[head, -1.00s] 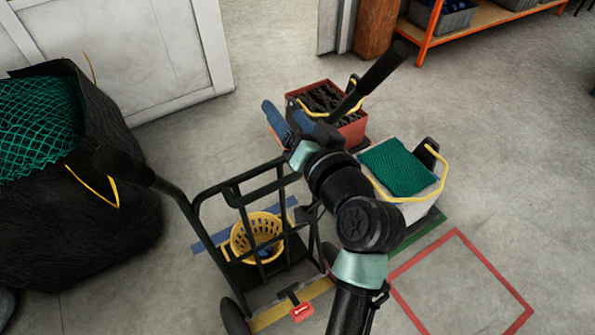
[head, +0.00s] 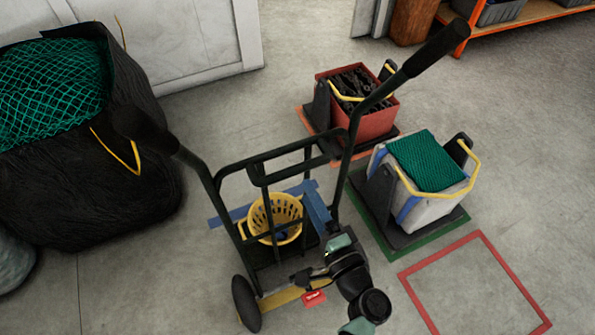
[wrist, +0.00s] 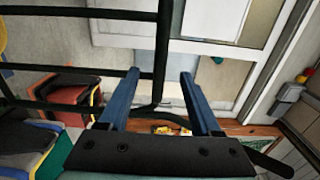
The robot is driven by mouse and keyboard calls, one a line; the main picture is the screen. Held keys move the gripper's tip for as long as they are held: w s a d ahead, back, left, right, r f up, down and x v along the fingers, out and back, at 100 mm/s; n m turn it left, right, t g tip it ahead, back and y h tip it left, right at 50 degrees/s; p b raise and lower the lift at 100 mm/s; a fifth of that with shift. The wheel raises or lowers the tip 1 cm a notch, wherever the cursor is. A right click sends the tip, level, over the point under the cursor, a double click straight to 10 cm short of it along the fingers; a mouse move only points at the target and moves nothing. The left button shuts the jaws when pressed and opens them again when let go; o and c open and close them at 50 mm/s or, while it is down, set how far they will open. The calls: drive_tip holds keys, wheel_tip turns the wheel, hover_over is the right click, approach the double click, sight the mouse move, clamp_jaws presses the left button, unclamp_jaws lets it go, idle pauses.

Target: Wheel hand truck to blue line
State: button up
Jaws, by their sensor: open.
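The dark hand truck (head: 268,160) stands upright with two black-gripped handles and wheels at the bottom. A yellow basket (head: 262,218) sits in it. The blue line (head: 228,216) on the floor lies behind the truck, partly hidden by its frame. A yellow line (head: 281,299) lies under the truck's near side. My gripper (head: 317,203) is by the right side of the truck's frame. In the wrist view my gripper (wrist: 160,74) has its blue fingers apart, with a dark upright bar (wrist: 163,40) of the frame appearing between them. Contact cannot be told.
A black sack (head: 90,190) with green netting stands close left of the truck. A red crate (head: 372,122) and a white crate (head: 433,208) with green net stand to the right. A red outlined square (head: 475,290) lies empty at the lower right. Shelving (head: 530,15) is far back.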

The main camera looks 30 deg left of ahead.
sight(294, 169)
drive_tip(key=b+x, duration=0.3)
drive_tip(key=x, duration=0.4)
drive_tip(key=shift+f, duration=0.15)
drive_tip(key=shift+x, duration=0.75)
clamp_jaws()
idle(0.4)
